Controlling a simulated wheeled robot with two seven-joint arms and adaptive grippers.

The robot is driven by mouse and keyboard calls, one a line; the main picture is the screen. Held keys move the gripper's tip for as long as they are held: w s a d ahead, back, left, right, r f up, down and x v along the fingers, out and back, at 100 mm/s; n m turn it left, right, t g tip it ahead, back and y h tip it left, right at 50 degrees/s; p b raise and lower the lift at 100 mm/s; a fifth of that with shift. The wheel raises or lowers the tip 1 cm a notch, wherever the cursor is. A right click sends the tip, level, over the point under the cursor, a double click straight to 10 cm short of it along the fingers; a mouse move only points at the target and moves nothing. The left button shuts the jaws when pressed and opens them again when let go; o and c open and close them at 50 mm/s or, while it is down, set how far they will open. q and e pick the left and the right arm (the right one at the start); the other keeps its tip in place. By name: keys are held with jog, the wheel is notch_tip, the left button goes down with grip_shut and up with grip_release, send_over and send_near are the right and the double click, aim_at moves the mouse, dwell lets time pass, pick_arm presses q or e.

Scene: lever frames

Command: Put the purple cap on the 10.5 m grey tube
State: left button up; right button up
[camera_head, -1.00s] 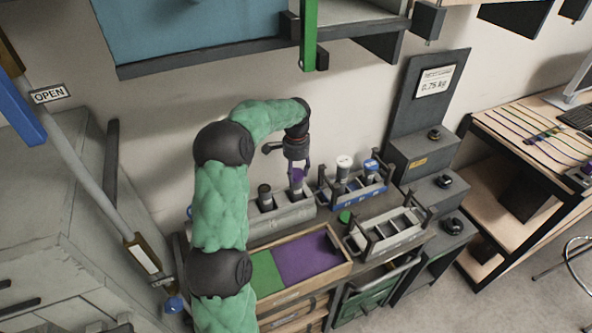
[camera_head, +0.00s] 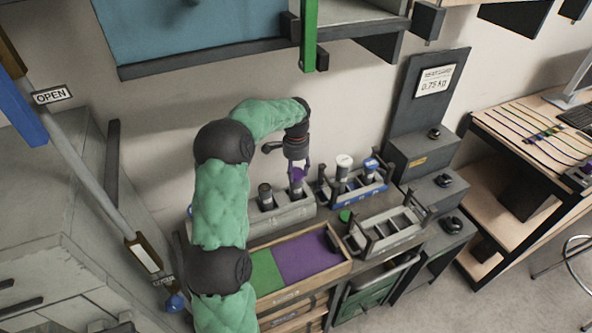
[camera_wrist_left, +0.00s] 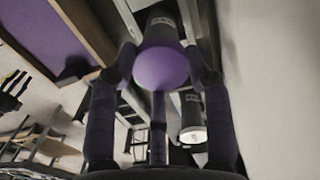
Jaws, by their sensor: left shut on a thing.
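My left gripper (camera_head: 298,172) is shut on the purple cap (camera_head: 297,175), with its fingers pointing down. The cap is at the top of a grey tube (camera_head: 296,187) standing in the grey rack (camera_head: 288,219). In the left wrist view the round purple cap (camera_wrist_left: 160,68) shows between the fingertips, lined up with the labelled grey tube (camera_wrist_left: 160,28). I cannot tell whether the cap is fully seated. Another dark grey tube (camera_head: 265,196) stands to the left in the same rack. My right gripper is not in view.
A blue rack (camera_head: 362,193) to the right holds a white-topped tube (camera_head: 343,166) and a blue-topped one (camera_head: 371,169). A green cap (camera_head: 345,215) lies on the bench beside an empty-looking grey rack (camera_head: 390,232). In front is a wooden tray (camera_head: 305,283) with green and purple sections.

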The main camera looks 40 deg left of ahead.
pick_arm(q)
jog(key=shift+f+p, duration=0.4)
jog(key=shift+f, duration=0.1)
dwell(1.8)
jog(key=o, duration=0.9)
jog(key=shift+r, duration=0.1)
notch_tip(320, 180, up, 12)
dwell(0.3)
dwell(0.4)
